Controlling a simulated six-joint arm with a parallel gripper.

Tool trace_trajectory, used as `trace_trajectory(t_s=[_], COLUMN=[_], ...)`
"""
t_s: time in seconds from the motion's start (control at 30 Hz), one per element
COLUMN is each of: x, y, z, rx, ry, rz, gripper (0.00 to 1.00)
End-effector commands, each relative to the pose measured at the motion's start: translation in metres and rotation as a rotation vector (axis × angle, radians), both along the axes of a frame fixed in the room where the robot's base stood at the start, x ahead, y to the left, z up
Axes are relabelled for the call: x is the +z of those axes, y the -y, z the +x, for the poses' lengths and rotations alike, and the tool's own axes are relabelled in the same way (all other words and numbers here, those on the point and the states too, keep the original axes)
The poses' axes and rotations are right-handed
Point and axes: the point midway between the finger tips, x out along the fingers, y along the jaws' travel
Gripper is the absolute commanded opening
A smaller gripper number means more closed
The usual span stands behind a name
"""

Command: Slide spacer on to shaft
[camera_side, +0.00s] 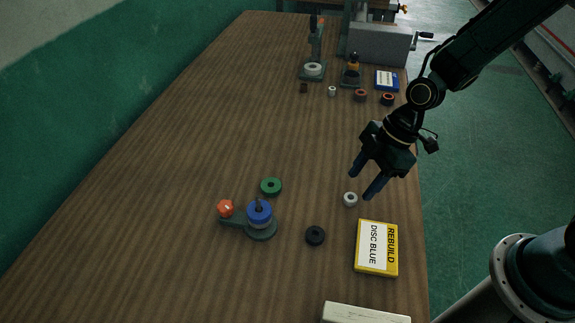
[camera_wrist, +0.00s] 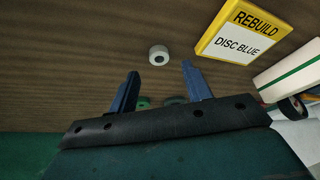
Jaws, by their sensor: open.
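A small fixture (camera_side: 238,222) stands left of centre in the side view. It carries a short upright shaft (camera_side: 258,201) with a blue disc (camera_side: 262,213) around it and a grey piece under the disc. A small white-grey ring (camera_side: 350,199), which looks like the spacer, lies flat on the table. It also shows in the wrist view (camera_wrist: 158,55), just ahead of the gap between my fingertips. My gripper (camera_side: 362,185) is open and empty, tilted, above and close to the ring. In the wrist view its two blue fingers (camera_wrist: 160,68) are spread.
A green ring (camera_side: 271,187) and a black ring (camera_side: 315,235) lie near the fixture, which has an orange knob (camera_side: 225,208). A yellow "REBUILD DISC BLUE" card (camera_side: 377,247) lies beside the ring. Other stands and small rings are at the far end. The middle table is clear.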

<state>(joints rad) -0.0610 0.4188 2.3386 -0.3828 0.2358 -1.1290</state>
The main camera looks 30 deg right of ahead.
Motion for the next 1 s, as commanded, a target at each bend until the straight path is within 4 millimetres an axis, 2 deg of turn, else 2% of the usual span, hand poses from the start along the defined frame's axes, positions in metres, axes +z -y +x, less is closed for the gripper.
trace_trajectory(t_s=[0.43, 1.0], x=[-0.036, -0.039], y=[-0.014, -0.015], z=[0.004, 0.005], rx=[0.001, 0.001], ry=[-0.001, 0.0], rz=[-0.001, 0.0], gripper=[0.49, 0.49])
